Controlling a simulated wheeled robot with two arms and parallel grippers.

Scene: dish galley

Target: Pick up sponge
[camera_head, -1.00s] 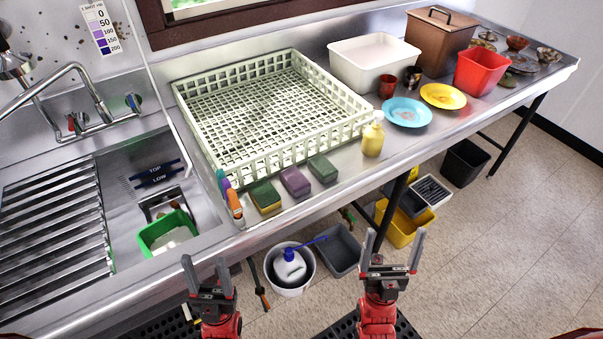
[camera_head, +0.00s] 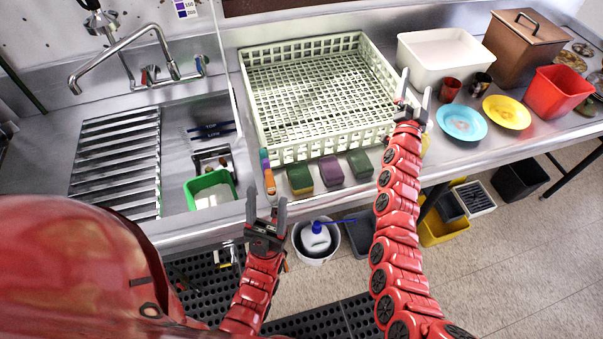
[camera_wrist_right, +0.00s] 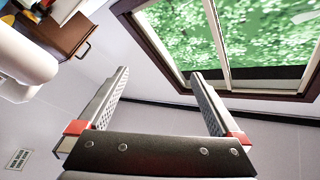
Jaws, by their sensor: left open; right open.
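Three sponges lie in a row on the steel counter in front of the dish rack: a yellow and green sponge (camera_head: 300,180), a purple sponge (camera_head: 331,171) and a dark green sponge (camera_head: 360,164). My left gripper (camera_head: 266,212) is open and empty, below and left of the sponges in the head view, by the counter's front edge. My right gripper (camera_head: 414,98) is open and empty, raised near the rack's right end, right of the sponges. In the right wrist view its open fingers (camera_wrist_right: 160,100) point toward the wall and window, with nothing between them.
A cream dish rack (camera_head: 300,150) stands behind the sponges. Coloured markers (camera_head: 268,173) stand left of them. A sink with a green tub (camera_head: 190,196) is at left. A blue plate (camera_head: 462,122), yellow plate (camera_head: 506,112) and white bin (camera_head: 403,42) are at right.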

